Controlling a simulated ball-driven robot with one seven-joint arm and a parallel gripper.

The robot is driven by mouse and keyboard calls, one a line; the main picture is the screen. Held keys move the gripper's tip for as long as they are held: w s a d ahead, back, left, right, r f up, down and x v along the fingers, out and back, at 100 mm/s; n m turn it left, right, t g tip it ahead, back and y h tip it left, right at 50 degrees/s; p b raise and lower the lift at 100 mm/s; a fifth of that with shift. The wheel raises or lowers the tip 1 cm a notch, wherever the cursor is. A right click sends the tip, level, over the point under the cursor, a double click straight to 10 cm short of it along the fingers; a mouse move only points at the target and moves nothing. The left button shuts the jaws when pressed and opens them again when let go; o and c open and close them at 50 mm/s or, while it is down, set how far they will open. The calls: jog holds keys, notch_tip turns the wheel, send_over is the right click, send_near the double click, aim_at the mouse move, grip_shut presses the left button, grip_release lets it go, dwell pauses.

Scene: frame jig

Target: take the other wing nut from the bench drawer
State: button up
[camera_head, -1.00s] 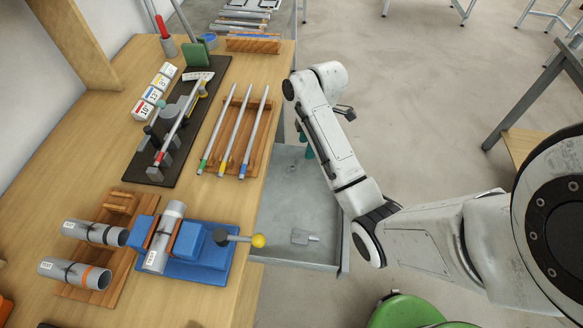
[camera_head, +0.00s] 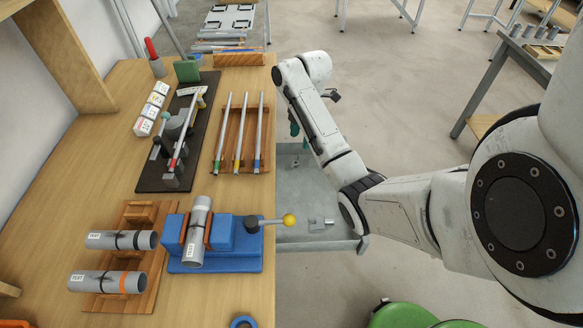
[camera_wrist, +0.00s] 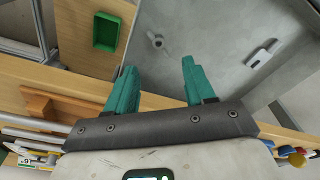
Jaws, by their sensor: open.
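The open bench drawer (camera_head: 340,190) is a grey metal tray at the bench's right side; its floor also shows in the wrist view (camera_wrist: 205,30). A small grey piece that looks like the wing nut (camera_wrist: 155,40) lies on that floor, ahead of my fingers and between their lines. In the head view my gripper (camera_head: 294,122) is over the drawer's far end, partly hidden by my arm.
A flat metal piece (camera_wrist: 262,55) lies in the drawer, also seen in the head view (camera_head: 320,223). A blue clamp (camera_head: 235,235) with a yellow-knobbed lever (camera_head: 289,220) reaches over the drawer's near side. A green bin (camera_wrist: 107,32) is beyond the drawer wall.

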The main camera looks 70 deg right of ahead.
jog(key=b, duration=0.4)
send_over(296, 163)
jog(key=f, duration=0.5)
jog(key=shift+s+d, duration=0.3)
jog(key=shift+d, duration=0.05)
jog(key=shift+w+a+f+p, duration=0.15)
jog(key=shift+f+p, duration=0.15)
jog(key=shift+f, duration=0.95)
jog(key=shift+w+a+f+p, duration=0.15)
jog(key=shift+f+p, duration=0.1)
jog(key=shift+f, duration=0.95)
jog(key=shift+d, duration=0.1)
jog(key=shift+c, duration=0.4)
grip_shut()
